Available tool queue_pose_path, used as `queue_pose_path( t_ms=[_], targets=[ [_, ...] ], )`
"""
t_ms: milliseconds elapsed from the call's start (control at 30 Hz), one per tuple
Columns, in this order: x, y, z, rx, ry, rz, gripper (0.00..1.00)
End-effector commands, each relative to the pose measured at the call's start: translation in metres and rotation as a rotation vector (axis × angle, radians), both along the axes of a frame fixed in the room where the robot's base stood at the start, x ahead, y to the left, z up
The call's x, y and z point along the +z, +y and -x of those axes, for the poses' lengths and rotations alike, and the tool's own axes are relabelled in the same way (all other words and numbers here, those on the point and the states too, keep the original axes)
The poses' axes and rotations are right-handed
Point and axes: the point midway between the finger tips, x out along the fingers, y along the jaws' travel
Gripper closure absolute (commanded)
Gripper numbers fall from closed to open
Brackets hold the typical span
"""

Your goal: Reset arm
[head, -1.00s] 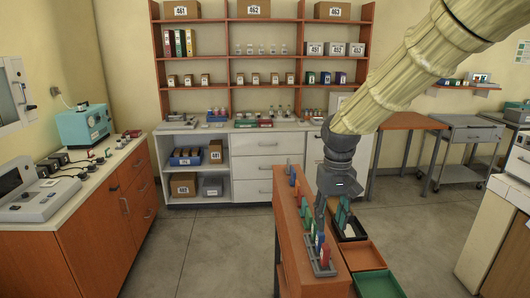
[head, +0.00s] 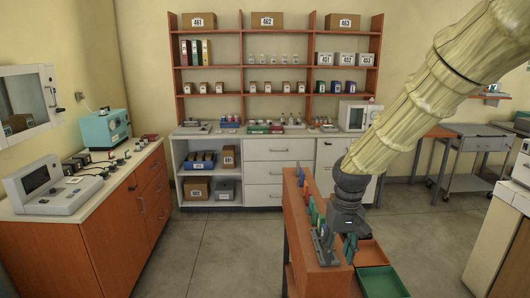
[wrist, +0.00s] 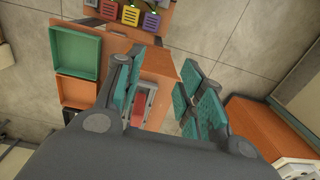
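My gripper (head: 326,238) hangs at the end of my cream-coloured arm, low over the orange narrow bench. In the wrist view my gripper (wrist: 162,98) has its teal-padded fingers spread wide apart. Nothing is held between them. A red item (wrist: 139,108) shows on the bench below, partly behind the left finger. Coloured upright items (head: 312,212) stand in a row along the bench, partly hidden by my gripper.
A green tray (head: 382,281) and an orange tray (head: 370,252) lie right of the bench. A wood-fronted counter (head: 120,225) with instruments stands at left. A white cabinet (head: 280,172) stands at the back under red shelves (head: 243,65). Clear floor lies between them.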

Motion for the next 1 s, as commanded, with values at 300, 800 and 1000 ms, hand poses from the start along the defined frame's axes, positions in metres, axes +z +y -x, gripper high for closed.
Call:
queue_pose_path(
  t_ms=[300,800,1000],
  targets=[
    [-0.099,0.005,0.023,-0.007,0.016,-0.036,0.61],
    [-0.292,0.001,0.13,-0.05,0.019,-0.074,0.61],
    [-0.348,-0.005,0.189,-0.066,0.016,-0.064,0.61]
  ],
)
